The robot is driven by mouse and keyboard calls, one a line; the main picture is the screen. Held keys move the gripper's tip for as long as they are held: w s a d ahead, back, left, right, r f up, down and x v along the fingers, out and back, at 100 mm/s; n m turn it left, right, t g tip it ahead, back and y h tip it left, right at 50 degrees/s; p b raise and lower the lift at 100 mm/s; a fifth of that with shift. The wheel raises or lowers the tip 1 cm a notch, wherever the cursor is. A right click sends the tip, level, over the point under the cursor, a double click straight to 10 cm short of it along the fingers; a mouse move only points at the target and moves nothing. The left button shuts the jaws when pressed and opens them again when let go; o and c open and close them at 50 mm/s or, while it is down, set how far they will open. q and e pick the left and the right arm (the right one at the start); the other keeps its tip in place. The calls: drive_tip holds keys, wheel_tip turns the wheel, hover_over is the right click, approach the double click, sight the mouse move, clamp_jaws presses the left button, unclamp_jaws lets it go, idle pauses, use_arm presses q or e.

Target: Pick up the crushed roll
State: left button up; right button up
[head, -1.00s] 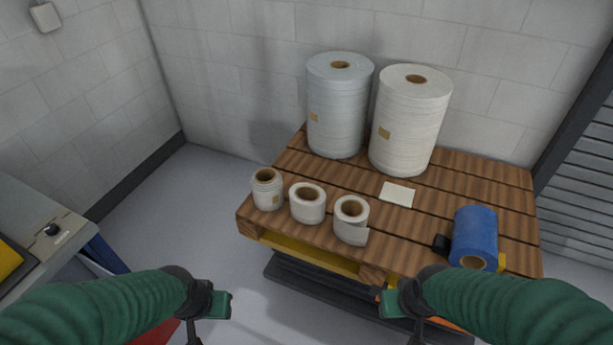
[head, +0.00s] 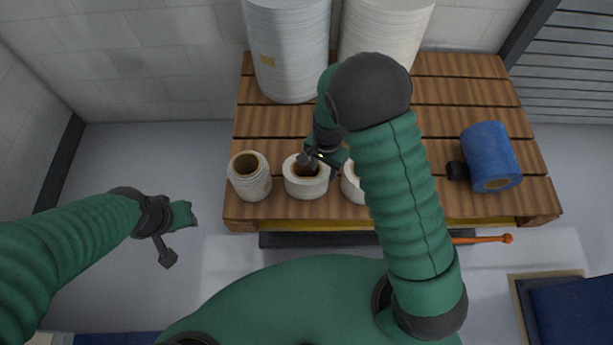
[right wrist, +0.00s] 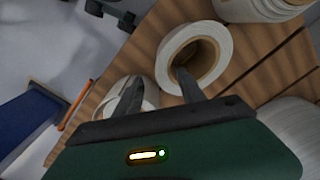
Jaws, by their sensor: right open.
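Three small white rolls stand in a row on the pallet's front edge. The left roll (head: 250,177) has a ridged, uneven side. The middle roll (head: 305,178) is short and wide with a brown core. The right roll (head: 353,182) is partly hidden by my right arm. I cannot tell for sure which is the crushed one. My right gripper (head: 318,160) is open and empty over the middle roll. In the right wrist view, one finger overlaps the core of the middle roll (right wrist: 222,48), the other lies before the right roll (right wrist: 150,98). My left gripper (head: 188,214) hangs left of the pallet.
Two large rolls (head: 288,50) (head: 385,25) stand at the back of the wooden pallet (head: 450,130). A blue roll (head: 490,155) lies at its right. An orange handle (head: 485,239) and a blue box (head: 560,310) are at the lower right.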

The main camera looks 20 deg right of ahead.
sight(320, 176)
drive_tip(key=f, duration=0.8)
drive_tip(key=shift+w+a+b, duration=0.3)
drive_tip(key=shift+w+a, duration=0.05)
clamp_jaws()
idle(0.9)
